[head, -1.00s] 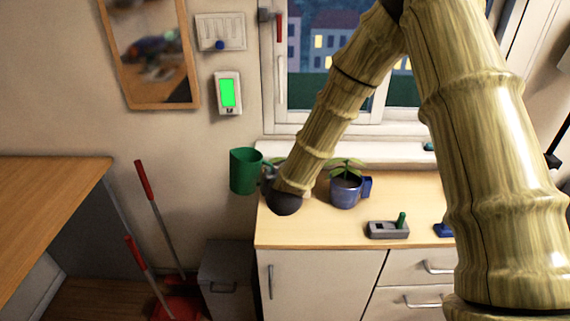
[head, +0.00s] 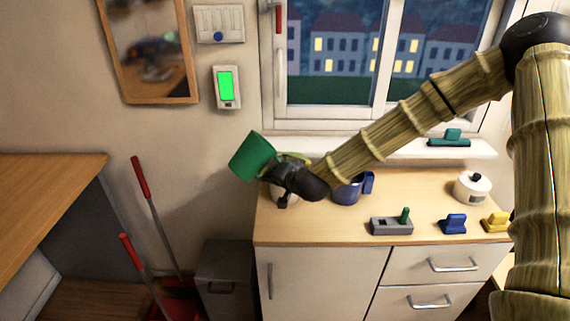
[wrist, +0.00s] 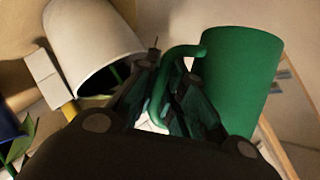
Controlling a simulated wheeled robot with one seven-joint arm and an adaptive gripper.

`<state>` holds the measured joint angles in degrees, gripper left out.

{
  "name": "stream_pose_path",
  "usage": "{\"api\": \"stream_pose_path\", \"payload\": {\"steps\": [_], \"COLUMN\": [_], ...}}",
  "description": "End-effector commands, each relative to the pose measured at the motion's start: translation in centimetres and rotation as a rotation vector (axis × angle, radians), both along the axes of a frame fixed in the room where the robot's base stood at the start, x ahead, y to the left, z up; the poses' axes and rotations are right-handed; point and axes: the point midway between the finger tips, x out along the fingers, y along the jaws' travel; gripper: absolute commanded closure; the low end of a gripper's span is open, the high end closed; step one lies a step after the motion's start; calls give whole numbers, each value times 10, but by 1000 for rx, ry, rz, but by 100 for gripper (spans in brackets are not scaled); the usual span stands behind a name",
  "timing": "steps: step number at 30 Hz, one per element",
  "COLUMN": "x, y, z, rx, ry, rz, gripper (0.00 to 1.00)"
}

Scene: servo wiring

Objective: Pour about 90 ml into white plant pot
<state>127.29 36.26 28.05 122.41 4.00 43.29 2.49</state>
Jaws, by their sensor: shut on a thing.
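My gripper (head: 276,172) is shut on the handle (wrist: 178,68) of a green mug (head: 251,155). The mug is held in the air above the left end of the counter and is clearly tilted in the head view. It also shows in the wrist view (wrist: 241,78), right of the fingers. I cannot see into it, and no stream of liquid shows. The white plant pot (wrist: 92,38) is left of the fingers in the wrist view, with leaves at its dark mouth. In the head view it is mostly hidden behind my gripper.
A blue pot (head: 345,192) stands just right of my gripper on the counter (head: 325,232). Further right are a grey block with a green peg (head: 391,226), blue (head: 453,224) and yellow (head: 495,222) items and a white round container (head: 472,187). The window is behind.

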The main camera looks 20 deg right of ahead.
Motion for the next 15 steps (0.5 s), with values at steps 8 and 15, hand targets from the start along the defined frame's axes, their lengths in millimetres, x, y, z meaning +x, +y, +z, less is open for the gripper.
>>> {"api": "stream_pose_path", "payload": {"steps": [8,15], "x": [0,-1], "y": [4,5], "z": [-5,-7], "rx": [72,105], "ry": [7,12], "rz": [1,2], "gripper": [100,100]}}
